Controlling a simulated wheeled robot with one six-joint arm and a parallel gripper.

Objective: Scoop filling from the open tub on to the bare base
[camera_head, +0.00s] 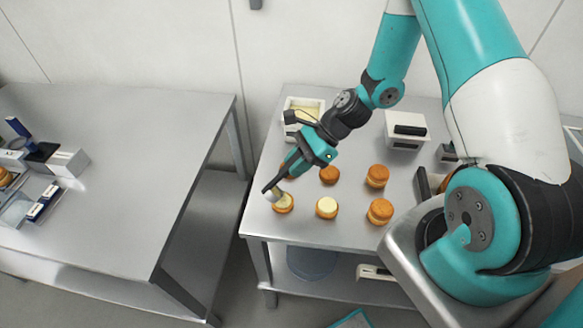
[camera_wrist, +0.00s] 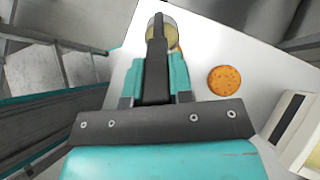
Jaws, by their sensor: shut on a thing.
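My gripper (camera_head: 290,168) is shut on a scoop (camera_head: 274,194), whose dark handle (camera_wrist: 155,62) lies between the fingers in the wrist view. The scoop's pale round head (camera_wrist: 163,30) is over the front-left round (camera_head: 284,206), which shows a pale top and partly hides under it. I cannot tell whether the head touches it or how much filling it holds. A base topped with cream filling (camera_head: 327,206) stands to its right. A plain orange-brown round (camera_head: 330,175) lies behind and also shows in the wrist view (camera_wrist: 224,80). The open tub (camera_head: 304,105) with pale filling stands at the back left.
Two filled rounds (camera_head: 377,176) (camera_head: 380,211) stand further right. A white container with a dark handle on its lid (camera_head: 406,130) is at the back. A separate steel table (camera_head: 120,130) stands left across a gap. The worktop's front strip is clear.

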